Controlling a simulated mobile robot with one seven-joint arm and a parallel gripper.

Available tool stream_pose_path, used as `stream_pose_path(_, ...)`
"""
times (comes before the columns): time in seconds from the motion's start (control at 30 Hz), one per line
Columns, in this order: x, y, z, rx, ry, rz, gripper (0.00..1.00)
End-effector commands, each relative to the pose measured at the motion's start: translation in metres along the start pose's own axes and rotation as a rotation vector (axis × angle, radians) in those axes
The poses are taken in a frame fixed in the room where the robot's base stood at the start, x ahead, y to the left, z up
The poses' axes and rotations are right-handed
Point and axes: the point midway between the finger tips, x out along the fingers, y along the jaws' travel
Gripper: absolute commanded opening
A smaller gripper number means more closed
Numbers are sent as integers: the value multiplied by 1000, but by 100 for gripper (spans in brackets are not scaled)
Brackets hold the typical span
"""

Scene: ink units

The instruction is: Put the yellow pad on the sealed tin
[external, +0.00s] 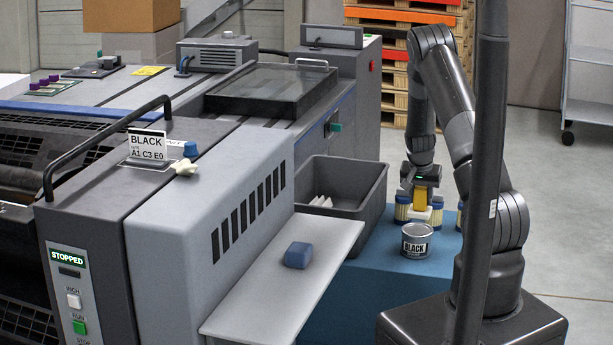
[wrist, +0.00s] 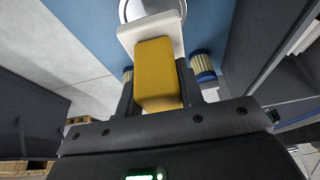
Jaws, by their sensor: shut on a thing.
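The yellow pad (external: 420,196) is held in my gripper (external: 420,190), behind the tin in the external view. In the wrist view the pad (wrist: 157,75) sits between the two dark fingers (wrist: 155,95). A white piece (wrist: 150,30) shows beyond and beneath the pad; I cannot tell whether they touch. The tin (external: 416,243), silver with a BLACK label, stands upright on the blue surface. Part of its round rim (wrist: 126,10) shows at the top edge of the wrist view. The pad is beside the tin, not over it.
Cream-and-blue cylinders (external: 402,212) stand on both sides of the pad. A grey bin (external: 340,185) stands left on the blue surface (external: 385,268). A blue pad (external: 298,254) lies on the machine's pale shelf (external: 270,290). The press fills the left side.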

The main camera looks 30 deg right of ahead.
Motion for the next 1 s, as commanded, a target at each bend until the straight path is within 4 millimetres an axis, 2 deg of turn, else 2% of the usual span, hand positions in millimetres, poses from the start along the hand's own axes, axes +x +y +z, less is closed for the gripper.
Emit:
stream_pose_path(0.17, 11, -3, 4, 1, -1, 1, 11)
stream_pose_path(0.4, 39, -2, 14, 0, -1, 1, 11)
stream_pose_path(0.73, 42, -3, 15, 0, 0, 0, 11)
stream_pose_path(0.77, 42, -3, 16, 0, 0, 0, 35)
stream_pose_path(1.0, 42, -3, 15, 0, 0, 0, 55)
